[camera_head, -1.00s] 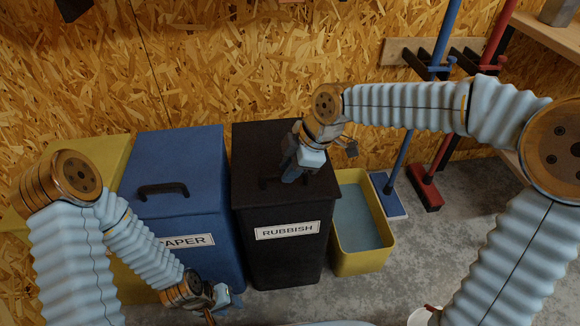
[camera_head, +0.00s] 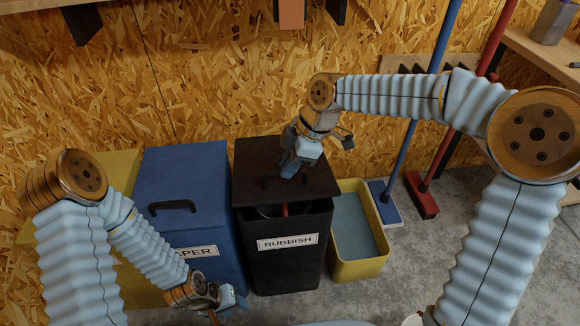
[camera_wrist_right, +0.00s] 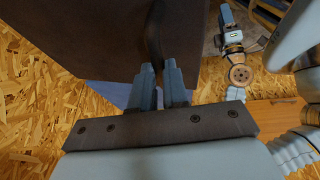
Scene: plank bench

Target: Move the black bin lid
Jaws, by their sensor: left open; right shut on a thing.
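The black bin lid (camera_head: 255,163) is raised above the black bin marked RUBBISH (camera_head: 290,275), and the bin's dark opening shows under its front edge. Something red (camera_head: 285,209) shows in that opening. My right gripper (camera_head: 288,172) is shut on the lid's handle from above. In the right wrist view, the fingers (camera_wrist_right: 160,85) close on the dark curved handle (camera_wrist_right: 154,35), with the lid's dark surface (camera_wrist_right: 90,35) beyond. My left gripper (camera_head: 226,300) is open and empty, low in front of the blue bin; its fingers are small in view.
A closed blue bin (camera_head: 190,165) marked PAPER stands left of the black bin, with a yellow bin (camera_head: 120,165) further left. A yellow tub (camera_head: 355,265) stands close on the right. A blue-handled tool (camera_head: 400,160) and a red broom (camera_head: 425,195) stand further right, by a wall shelf.

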